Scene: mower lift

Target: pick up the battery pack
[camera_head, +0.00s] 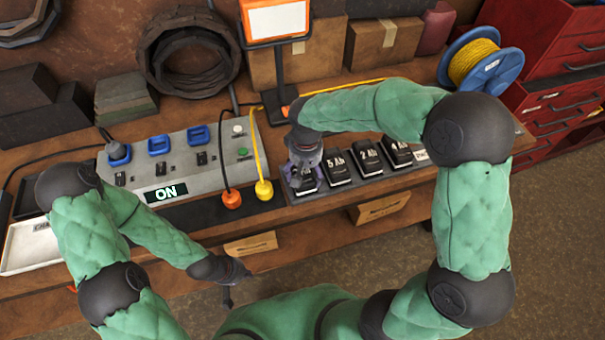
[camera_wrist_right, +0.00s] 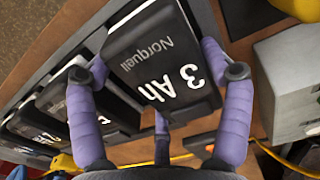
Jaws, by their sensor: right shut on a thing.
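A black battery pack marked 3 Ah and Norquell (camera_wrist_right: 150,55) fills the middle of the right wrist view. My right gripper (camera_head: 303,168) is over the left end of the battery row in the head view and hides much of that pack. In the right wrist view its purple fingers are closed around the pack. I cannot tell whether the pack is clear of its tray. Other black packs marked 5 Ah (camera_head: 338,170), 2 Ah (camera_head: 368,161) and 4 Ah (camera_head: 397,153) stand to its right. My left gripper (camera_head: 238,285) is empty, fingers spread, in front of the bench.
A yellow plug (camera_head: 264,190) and an orange plug (camera_head: 231,199) sit close by. A white tray (camera_head: 35,243) is at far left, a cable spool (camera_head: 480,60) at right.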

